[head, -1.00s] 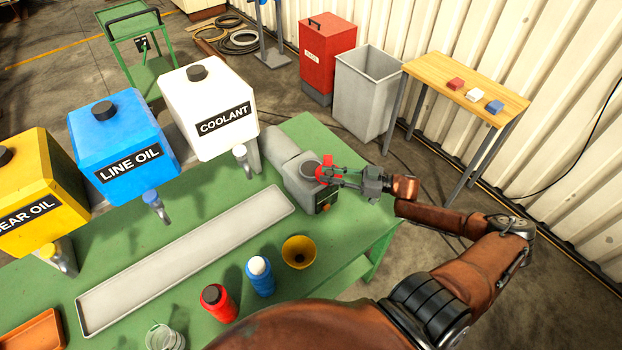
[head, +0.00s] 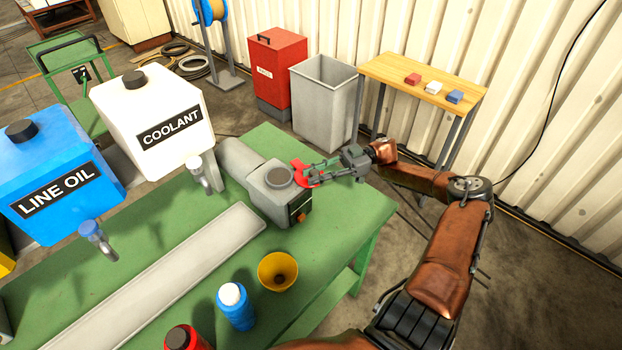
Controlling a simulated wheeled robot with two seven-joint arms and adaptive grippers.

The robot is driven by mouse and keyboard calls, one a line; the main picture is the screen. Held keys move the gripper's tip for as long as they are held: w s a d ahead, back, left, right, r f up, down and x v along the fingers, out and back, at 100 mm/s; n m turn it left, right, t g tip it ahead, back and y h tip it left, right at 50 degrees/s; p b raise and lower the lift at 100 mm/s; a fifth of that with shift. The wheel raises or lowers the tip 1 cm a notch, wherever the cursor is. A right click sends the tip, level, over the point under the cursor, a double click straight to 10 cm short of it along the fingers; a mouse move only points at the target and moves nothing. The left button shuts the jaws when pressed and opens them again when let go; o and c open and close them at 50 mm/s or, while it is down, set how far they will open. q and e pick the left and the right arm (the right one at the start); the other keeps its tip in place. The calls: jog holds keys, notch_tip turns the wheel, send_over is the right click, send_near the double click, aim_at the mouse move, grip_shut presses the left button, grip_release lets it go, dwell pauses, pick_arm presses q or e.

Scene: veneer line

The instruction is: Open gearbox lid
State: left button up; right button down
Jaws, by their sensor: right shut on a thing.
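The gearbox (head: 265,203) is a grey housing on the green bench, with a round dark-grey top (head: 279,178). A red lid piece (head: 299,173) stands at the right edge of that round top. My right gripper (head: 310,173) reaches in from the right and is shut on the red piece; its fingers partly hide it. I cannot tell whether the red piece still touches the housing. My left gripper is out of view.
A yellow funnel (head: 277,272), a blue bottle (head: 236,308) and a red bottle (head: 182,338) stand in front of the gearbox. A long grey tray (head: 170,275) lies left. COOLANT (head: 150,120) and LINE OIL (head: 55,175) tanks stand behind.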

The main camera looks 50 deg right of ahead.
jog(key=shift+f, duration=0.1)
dwell(0.3)
jog(key=c, duration=1.7)
grip_release()
jog(key=shift+o, duration=0.2)
jog(key=shift+d, duration=0.15)
jog(key=v, duration=1.1)
jog(key=shift+d, duration=0.4)
jog(key=shift+a, duration=0.1)
